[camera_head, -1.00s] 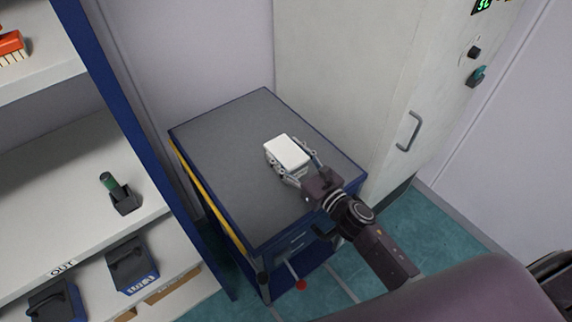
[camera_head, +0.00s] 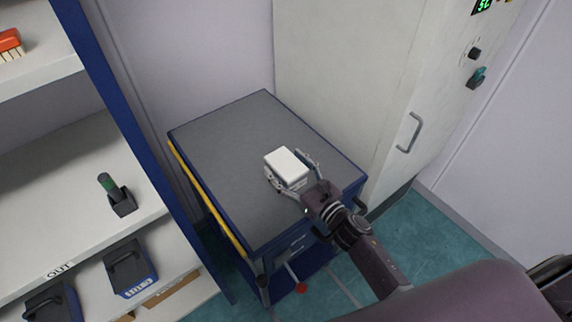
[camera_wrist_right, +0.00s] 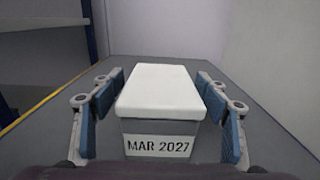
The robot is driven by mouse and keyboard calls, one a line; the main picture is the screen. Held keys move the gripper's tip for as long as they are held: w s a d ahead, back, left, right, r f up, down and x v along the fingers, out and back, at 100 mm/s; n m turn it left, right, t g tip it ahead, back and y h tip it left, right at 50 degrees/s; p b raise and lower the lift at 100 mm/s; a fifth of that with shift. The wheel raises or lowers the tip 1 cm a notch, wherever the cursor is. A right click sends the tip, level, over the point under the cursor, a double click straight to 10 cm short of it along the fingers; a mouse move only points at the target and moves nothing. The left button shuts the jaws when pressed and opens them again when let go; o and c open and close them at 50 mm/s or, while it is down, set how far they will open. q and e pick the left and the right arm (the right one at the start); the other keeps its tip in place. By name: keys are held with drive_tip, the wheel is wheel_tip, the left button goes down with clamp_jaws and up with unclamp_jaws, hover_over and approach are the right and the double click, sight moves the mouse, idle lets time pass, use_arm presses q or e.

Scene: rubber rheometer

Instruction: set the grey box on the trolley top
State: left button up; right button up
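The grey box (camera_head: 287,169) with a white lid sits upright on the grey trolley top (camera_head: 225,140), right of its middle. In the right wrist view the box (camera_wrist_right: 160,105) shows a label reading "MAR 2027" on its near face. My right gripper (camera_head: 293,172) is open around the box, with one finger on each side. In the wrist view its blue pads (camera_wrist_right: 160,100) stand apart from the lower sides of the box. The box's underside is hidden, but it appears to rest on the top. My left gripper is not in view.
A tall pale cabinet (camera_head: 345,80) with a handle stands right behind the trolley. A blue-edged shelf unit (camera_head: 60,190) at the left holds a brush (camera_head: 10,42), a green-topped tool in a holder (camera_head: 115,193) and dark blue bins (camera_head: 130,270). The trolley top's left and back are clear.

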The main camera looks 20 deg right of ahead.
sight(298, 178)
drive_tip(key=shift+r, duration=0.15)
drive_tip(key=shift+s+d, duration=0.1)
drive_tip(key=shift+s, duration=0.15)
drive_tip(key=b+v, duration=0.2)
drive_tip(key=v, duration=0.8)
drive_tip(key=shift+b+v, duration=0.3)
drive_tip(key=shift+v, duration=0.5)
drive_tip(key=shift+r, duration=0.1)
